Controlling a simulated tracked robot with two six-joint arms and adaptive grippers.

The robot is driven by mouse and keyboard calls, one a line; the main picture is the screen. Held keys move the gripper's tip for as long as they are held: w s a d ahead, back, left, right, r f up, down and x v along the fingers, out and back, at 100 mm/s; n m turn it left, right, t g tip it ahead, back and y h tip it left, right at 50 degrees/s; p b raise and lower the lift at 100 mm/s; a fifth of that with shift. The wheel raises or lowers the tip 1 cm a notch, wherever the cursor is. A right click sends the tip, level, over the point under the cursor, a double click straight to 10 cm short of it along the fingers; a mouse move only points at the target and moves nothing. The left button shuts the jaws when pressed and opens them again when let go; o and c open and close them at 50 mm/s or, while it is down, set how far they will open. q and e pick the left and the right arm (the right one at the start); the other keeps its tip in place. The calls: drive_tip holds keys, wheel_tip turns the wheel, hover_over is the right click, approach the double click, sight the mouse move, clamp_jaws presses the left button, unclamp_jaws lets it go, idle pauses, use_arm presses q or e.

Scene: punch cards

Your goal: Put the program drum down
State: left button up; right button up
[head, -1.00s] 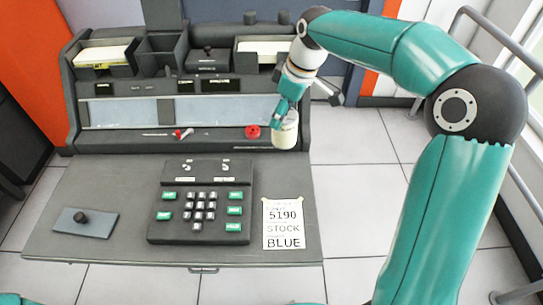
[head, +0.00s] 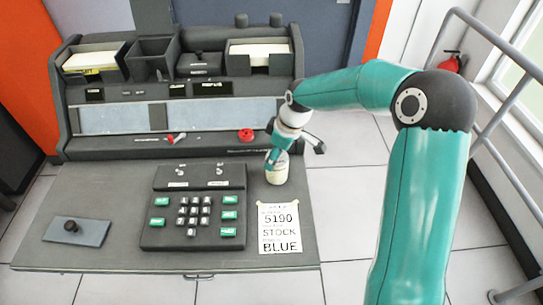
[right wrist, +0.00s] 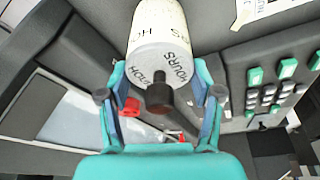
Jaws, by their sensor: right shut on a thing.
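The program drum (head: 278,173) is a cream cylinder with printed letters and a dark knob on its end. My right gripper (head: 271,160) is shut on it. In the right wrist view the drum (right wrist: 158,42) sits between the fingers (right wrist: 160,92), with its lettered end and knob toward me. In the head view it is upright at the back right of the desk top (head: 120,180), above the paper sheet; I cannot tell if its base touches the desk. My left gripper is out of view.
A keypad block (head: 195,208) stands mid-desk, left of the drum. A paper sheet (head: 279,228) reading 5190 STOCK BLUE lies in front of it. A grey plate with a black knob (head: 76,231) lies at left. A red round part (head: 246,135) sits on the console behind.

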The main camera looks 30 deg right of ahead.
sight(286, 160)
drive_tip(key=o, duration=1.4)
drive_tip(key=v, duration=1.2)
drive_tip(key=shift+p, duration=0.35)
